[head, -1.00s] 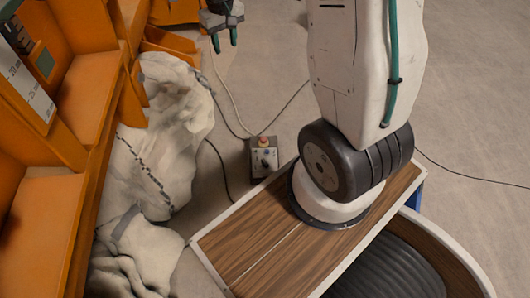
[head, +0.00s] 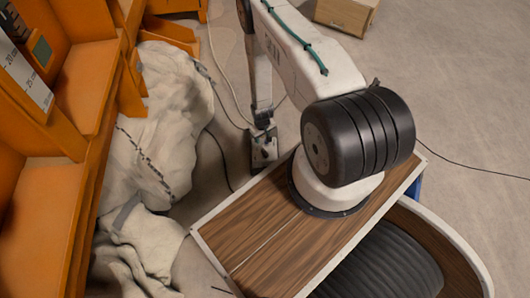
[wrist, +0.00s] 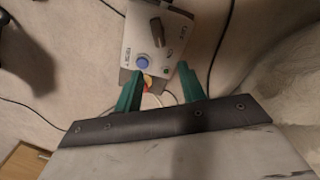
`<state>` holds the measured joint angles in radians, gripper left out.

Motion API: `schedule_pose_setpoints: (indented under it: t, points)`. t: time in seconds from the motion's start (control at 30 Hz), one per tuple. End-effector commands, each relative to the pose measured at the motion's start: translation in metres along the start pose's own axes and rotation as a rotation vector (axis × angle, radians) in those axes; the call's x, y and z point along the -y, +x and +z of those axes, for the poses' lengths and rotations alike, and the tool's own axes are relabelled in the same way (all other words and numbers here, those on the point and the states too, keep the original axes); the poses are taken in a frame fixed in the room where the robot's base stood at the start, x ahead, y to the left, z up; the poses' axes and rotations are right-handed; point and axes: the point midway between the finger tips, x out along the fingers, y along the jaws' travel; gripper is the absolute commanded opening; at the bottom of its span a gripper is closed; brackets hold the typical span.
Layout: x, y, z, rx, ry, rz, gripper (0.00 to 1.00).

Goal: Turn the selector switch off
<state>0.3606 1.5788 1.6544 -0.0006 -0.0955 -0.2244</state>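The control box (head: 263,157) stands on the floor beyond the wooden deck, partly hidden by my arm. In the wrist view the pale box (wrist: 170,52) carries a black selector switch (wrist: 157,30), a blue button (wrist: 141,62) and a small green spot. The switch's lever looks tilted; its setting cannot be read. My gripper (wrist: 160,71) has two teal fingers, spread apart with nothing between them. They lie at the box's near edge in the picture, short of the switch. A bit of red and yellow shows between the fingers. In the head view the fingertips cannot be made out clearly.
Cables (head: 219,85) run over the floor beside the box. A pale crumpled sack (head: 165,115) and orange shelving (head: 95,75) stand to the left. A cardboard box (head: 345,14) lies at the back. Open floor is to the right.

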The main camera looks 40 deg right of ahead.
Motion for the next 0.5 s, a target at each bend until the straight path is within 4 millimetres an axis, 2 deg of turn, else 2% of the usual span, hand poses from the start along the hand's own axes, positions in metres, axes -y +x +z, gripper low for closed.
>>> schedule_pose_setpoints:
  t: [0.03, 0.2, 0.37, 0.5]
  points:
    - [0.001, 0.014, 0.011, 0.004, 0.002, -0.001, 0.4]
    - [0.001, 0.036, 0.027, 0.004, 0.004, -0.001, 0.4]
    - [0.001, 0.056, 0.028, 0.003, 0.005, -0.001, 0.4]
    - [0.001, 0.08, 0.029, 0.005, 0.005, -0.001, 0.4]
